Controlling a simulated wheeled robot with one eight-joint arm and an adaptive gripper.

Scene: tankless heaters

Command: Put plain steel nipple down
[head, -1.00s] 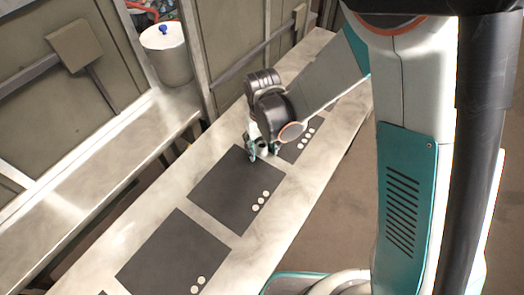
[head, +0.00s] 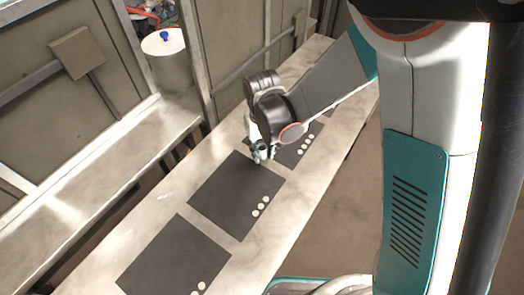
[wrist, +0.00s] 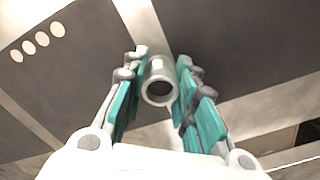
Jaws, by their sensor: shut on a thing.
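The plain steel nipple (wrist: 159,84) is a short, pale, hollow tube. In the wrist view it sits between the two teal fingers of my gripper (wrist: 158,90), with its open end facing the camera. My gripper is shut on it, with a finger against each side. In the head view my gripper (head: 262,155) points down at the far edge of the middle dark mat (head: 228,200). The nipple is mostly hidden there by the fingers. I cannot tell whether its lower end touches the surface.
The mats lie in a row on a long pale bench (head: 120,235), with a nearer mat (head: 165,262) and a farther one (head: 292,150). White dots mark their right edges.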

